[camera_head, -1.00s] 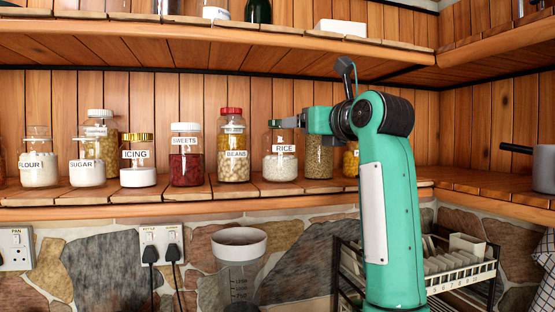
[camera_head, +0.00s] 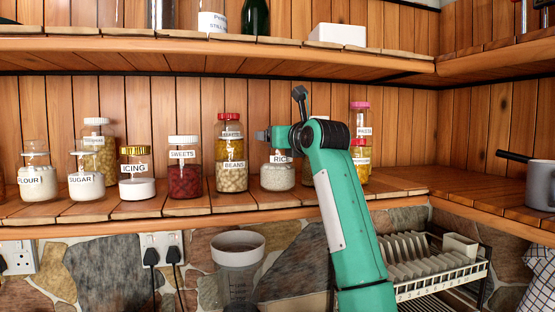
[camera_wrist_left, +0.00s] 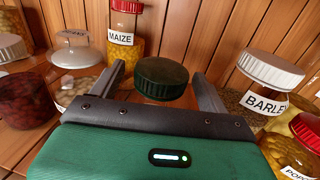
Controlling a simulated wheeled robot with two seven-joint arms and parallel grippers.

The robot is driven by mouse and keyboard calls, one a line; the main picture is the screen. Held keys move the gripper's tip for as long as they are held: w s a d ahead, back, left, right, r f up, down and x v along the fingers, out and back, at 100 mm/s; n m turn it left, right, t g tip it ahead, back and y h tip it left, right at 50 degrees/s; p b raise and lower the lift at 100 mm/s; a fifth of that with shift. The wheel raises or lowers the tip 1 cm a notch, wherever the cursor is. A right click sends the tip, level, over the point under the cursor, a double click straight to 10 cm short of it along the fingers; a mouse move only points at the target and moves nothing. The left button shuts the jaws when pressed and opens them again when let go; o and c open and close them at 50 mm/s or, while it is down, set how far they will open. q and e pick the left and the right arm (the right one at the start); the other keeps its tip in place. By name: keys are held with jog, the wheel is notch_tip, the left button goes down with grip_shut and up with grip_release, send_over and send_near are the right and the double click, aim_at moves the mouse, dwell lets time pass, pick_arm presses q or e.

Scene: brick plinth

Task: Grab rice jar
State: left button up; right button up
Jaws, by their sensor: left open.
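The rice jar (camera_head: 278,178), clear with white grains and a RICE label, stands on the lower shelf (camera_head: 210,206). My left gripper (camera_head: 262,135) is at its top in the head view and hides its lid. In the left wrist view, a jar with a dark green ribbed lid (camera_wrist_left: 162,76), apparently the rice jar, shows between the fingertips of my open left gripper (camera_wrist_left: 160,90). A gap shows on each side of the lid, and the jar's lower body is hidden by the gripper. My right gripper is not in view.
The beans jar (camera_head: 232,178) stands close left, with a red-lidded jar (camera_head: 230,130) behind it. A BARLEY jar (camera_wrist_left: 268,80) and a red-lidded popcorn jar (camera_wrist_left: 300,140) stand close right. The upper shelf (camera_head: 200,47) runs above. A dish rack (camera_head: 440,270) is below right.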

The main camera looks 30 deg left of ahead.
pick_arm(q)
jog(key=shift+w+a, duration=0.3)
jog(key=shift+a, duration=0.15)
grip_shut()
jog(key=shift+r, duration=0.1)
jog(key=shift+r, duration=0.1)
